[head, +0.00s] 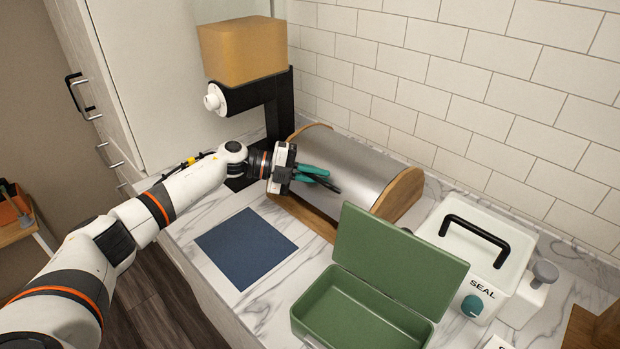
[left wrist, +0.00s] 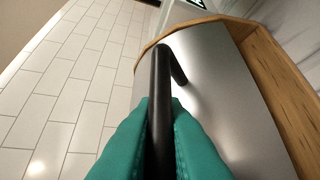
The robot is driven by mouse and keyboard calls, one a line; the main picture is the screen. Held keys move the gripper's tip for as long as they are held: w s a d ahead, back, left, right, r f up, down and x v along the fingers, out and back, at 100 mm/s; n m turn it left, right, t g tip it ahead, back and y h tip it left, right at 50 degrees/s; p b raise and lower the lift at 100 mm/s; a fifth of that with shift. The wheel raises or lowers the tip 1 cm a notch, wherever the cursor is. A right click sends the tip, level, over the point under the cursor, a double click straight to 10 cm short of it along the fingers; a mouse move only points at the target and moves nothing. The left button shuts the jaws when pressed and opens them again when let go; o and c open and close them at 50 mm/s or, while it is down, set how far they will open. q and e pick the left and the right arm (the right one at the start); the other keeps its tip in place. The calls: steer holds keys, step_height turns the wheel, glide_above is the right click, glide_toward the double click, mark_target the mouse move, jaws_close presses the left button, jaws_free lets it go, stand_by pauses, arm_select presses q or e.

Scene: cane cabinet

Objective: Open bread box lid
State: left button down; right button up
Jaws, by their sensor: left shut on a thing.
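The bread box (head: 352,166) has a curved brushed-metal lid and wooden ends, and it stands on the counter against the tiled wall. The lid appears closed in the head view. It also fills the right part of the left wrist view (left wrist: 222,95). My left gripper (head: 318,178) is in front of the lid. Its teal fingers are shut on the black bar handle (left wrist: 160,90), which lies between them in the left wrist view. The fingers partly hide the handle in the head view. My right gripper is not in view.
A green box (head: 400,260) with its lid raised stands in front of the bread box. A white container with a black handle (head: 475,240) stands to the right. A dispenser with an amber top (head: 243,52) stands behind left. A blue mat (head: 246,247) lies flat on the marble counter.

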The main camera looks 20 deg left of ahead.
mark_target(327, 159)
arm_select(q)
steer(key=shift+w+d+r+n+y+p, duration=0.15)
steer(key=shift+w+r+n+p, duration=0.1)
steer(key=shift+w+r, duration=0.2)
steer(key=shift+w+d+r+n+y+p, duration=0.15)
steer(key=shift+w+r+p, duration=0.05)
steer(key=shift+w+r, duration=0.25)
steer(key=shift+w+d+r, duration=0.15)
steer(key=shift+w+r, duration=0.05)
steer(key=shift+w, duration=0.2)
steer(key=shift+w+d+r, duration=0.15)
steer(key=shift+w+r, duration=0.05)
steer(key=shift+w, duration=0.2)
steer(key=c, duration=1.5)
jaws_free()
steer(key=shift+w+b+v, duration=0.2)
steer(key=shift+b+v, duration=1.3)
steer(key=shift+v, duration=4.5)
steer(key=shift+r, duration=0.15)
